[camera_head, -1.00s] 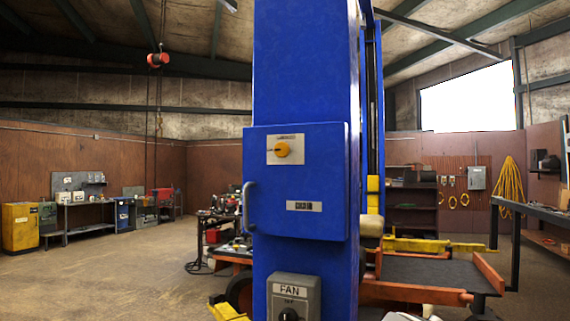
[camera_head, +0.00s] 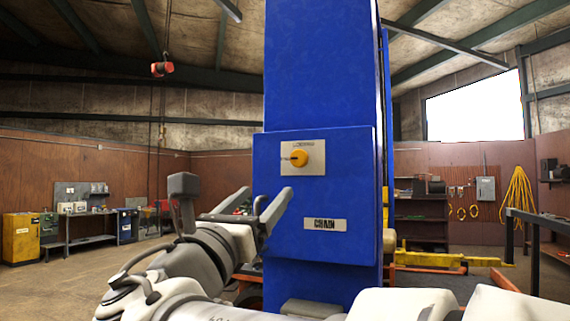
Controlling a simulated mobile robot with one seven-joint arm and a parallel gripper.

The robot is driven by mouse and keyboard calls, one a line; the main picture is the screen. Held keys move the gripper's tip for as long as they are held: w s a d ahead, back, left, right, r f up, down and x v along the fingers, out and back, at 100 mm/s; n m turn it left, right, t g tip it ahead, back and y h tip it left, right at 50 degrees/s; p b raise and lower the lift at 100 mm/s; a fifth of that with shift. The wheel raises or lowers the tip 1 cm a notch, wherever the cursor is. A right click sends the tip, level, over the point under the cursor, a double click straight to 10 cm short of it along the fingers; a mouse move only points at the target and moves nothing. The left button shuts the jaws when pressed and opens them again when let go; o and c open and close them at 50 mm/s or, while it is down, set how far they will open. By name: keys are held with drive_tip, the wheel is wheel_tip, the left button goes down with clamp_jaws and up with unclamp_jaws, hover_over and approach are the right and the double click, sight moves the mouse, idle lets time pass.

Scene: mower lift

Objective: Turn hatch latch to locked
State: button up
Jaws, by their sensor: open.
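The hatch (camera_head: 345,185) is a blue panel on the front of a tall blue column, and it looks shut. Its latch is a round yellow-orange knob (camera_head: 299,158) on a pale plate in the hatch's upper left, with a small pointer toward the left. The plate's lettering is too small to read. My gripper (camera_head: 277,200) is open and empty, with its two grey fingers in front of the hatch's left edge, below and left of the knob and apart from it. The hatch's handle is hidden behind my gripper.
A "CHAIN" label (camera_head: 325,224) is on the lower hatch. The blue column (camera_head: 320,65) rises above. A fan switch box (camera_head: 312,308) below is mostly hidden by my arm. Benches and a yellow cabinet (camera_head: 21,238) stand far left. A dark bench (camera_head: 540,222) stands at right.

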sight(298, 160)
drive_tip(key=p+x, duration=0.5)
drive_tip(key=x, duration=1.1)
drive_tip(key=shift+w+d, duration=0.3)
clamp_jaws()
